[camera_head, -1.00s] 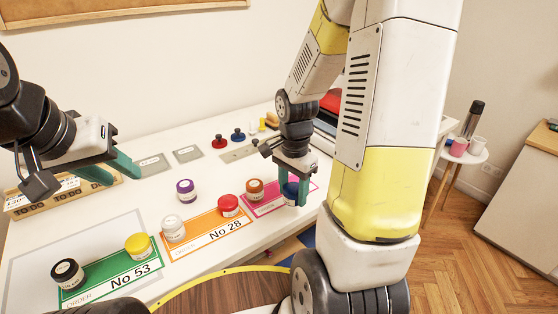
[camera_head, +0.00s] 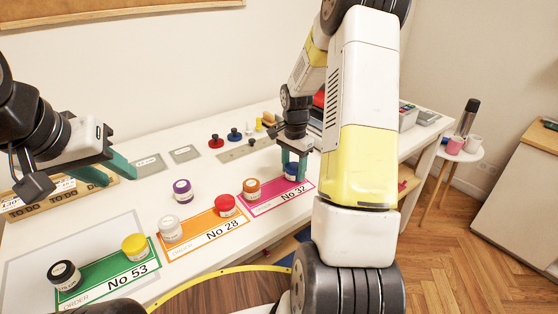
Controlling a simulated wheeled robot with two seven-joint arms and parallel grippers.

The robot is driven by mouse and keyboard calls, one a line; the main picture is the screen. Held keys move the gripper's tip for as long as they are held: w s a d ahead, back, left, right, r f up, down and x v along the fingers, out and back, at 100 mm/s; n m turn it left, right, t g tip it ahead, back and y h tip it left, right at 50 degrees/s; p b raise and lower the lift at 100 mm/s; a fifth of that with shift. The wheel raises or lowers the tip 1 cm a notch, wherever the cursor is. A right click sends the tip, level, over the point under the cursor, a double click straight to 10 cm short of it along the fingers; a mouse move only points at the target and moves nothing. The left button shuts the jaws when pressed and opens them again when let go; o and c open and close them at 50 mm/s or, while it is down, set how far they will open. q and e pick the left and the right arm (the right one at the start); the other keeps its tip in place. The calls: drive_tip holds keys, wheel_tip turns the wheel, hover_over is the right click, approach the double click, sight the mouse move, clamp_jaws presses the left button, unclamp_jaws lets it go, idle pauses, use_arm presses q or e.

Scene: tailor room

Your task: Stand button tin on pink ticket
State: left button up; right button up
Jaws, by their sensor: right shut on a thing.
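The pink ticket (camera_head: 262,208), marked No 32, lies flat on the white table. A brown-orange tin (camera_head: 251,188) stands at its left part. My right gripper (camera_head: 292,178) points down over the right end of the pink ticket and is shut on a blue-lidded tin (camera_head: 290,170). That tin is upright and partly hidden by the fingers. I cannot tell whether its base touches the ticket. My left gripper (camera_head: 108,174) is open and empty, above the left part of the table.
The orange ticket (camera_head: 213,236) holds a white tin (camera_head: 169,229) and a red tin (camera_head: 225,205). The green ticket (camera_head: 110,277) holds a black tin (camera_head: 64,274) and a yellow tin (camera_head: 134,247). A purple tin (camera_head: 183,191) stands behind them. Red and blue knobbed items (camera_head: 234,135) stand farther back.

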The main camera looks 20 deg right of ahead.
drive_tip(key=shift+f, duration=0.4)
drive_tip(key=shift+f, duration=0.15)
drive_tip(key=o, duration=1.4)
drive_tip(key=shift+o, duration=0.2)
